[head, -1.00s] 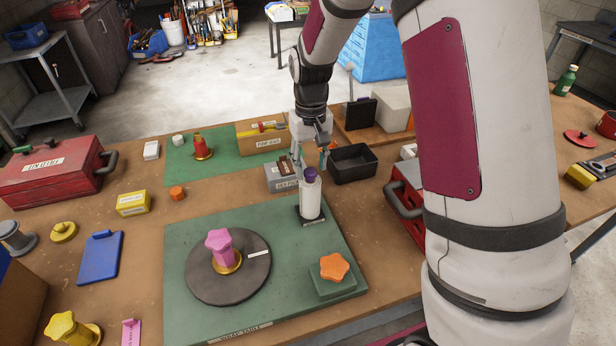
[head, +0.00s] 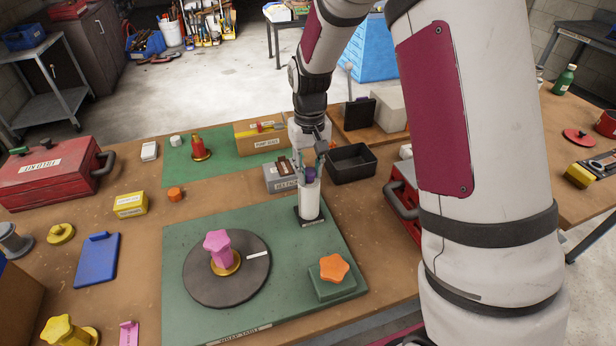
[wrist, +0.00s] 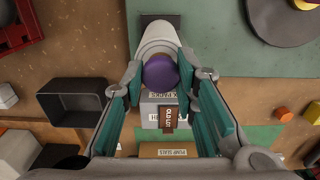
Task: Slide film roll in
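The film roll (head: 310,201) is a white upright cylinder with a purple knob on top. It stands in a dark holder (head: 299,217) at the back right corner of the green wrap table (head: 195,305). In the wrist view the purple knob (wrist: 161,72) lies between the fingertips, with the white roll behind it. My gripper (head: 310,167) is open and points down, its fingers on either side of the knob. I cannot tell whether either fingertip touches it. The fingers partly hide the knob in the head view.
A dark turntable (head: 205,290) with a pink star knob and an orange star knob (head: 334,267) are on the wrap table. Behind the roll are a grey labelled box (head: 280,184) and a black open bin (head: 368,175). A red toolbox (head: 402,199) stands to the right.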

